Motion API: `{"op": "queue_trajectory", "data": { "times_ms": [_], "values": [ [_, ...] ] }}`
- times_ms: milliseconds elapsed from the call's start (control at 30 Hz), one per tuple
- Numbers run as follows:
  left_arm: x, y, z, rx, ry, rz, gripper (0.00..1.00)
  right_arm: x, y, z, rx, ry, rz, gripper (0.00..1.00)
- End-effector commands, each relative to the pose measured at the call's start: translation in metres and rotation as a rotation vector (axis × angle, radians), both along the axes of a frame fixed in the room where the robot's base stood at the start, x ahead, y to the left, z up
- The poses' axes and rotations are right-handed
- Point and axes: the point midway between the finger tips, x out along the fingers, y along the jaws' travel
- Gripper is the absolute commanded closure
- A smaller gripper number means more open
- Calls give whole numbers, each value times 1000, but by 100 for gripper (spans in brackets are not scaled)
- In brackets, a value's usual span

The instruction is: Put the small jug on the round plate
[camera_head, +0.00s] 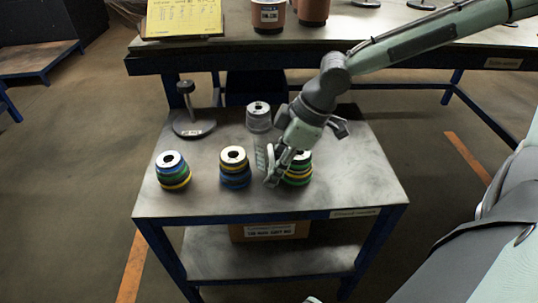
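I see no jug and no round plate that I can make out. On the small metal table stand three stacks of flap discs: a left stack (173,172), a middle stack (234,168) and a right stack (299,170), in green, yellow and blue bands with pale tops. A grey stack (258,117) stands behind them. My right gripper (272,172) points down between the middle and right stacks and partly hides the right one. Whether it touches that stack, or is open or shut, is unclear. My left gripper is out of view.
A stand with a round dark base (194,125) and a short post is at the table's back left. The small table (355,185) is clear at its right. A larger bench (400,60) behind carries a yellow sheet (184,17) and brown containers (268,15).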

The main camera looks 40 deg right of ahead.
Motion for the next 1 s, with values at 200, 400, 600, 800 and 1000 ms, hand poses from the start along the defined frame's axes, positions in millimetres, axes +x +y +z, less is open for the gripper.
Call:
{"op": "queue_trajectory", "data": {
  "times_ms": [200, 400, 600, 800, 1000],
  "values": [
    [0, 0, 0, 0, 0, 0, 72, 0, 0, 1, 0, 0, 0, 76],
    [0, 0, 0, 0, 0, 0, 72, 0, 0, 1, 0, 0, 0, 100],
    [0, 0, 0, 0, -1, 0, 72, 0, 0, 1, -1, -1, 1, 100],
    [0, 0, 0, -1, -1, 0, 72, 0, 0, 1, -1, -1, 1, 100],
    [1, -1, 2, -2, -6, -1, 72, 0, -1, 4, -1, -1, 0, 100]
  ]
}}
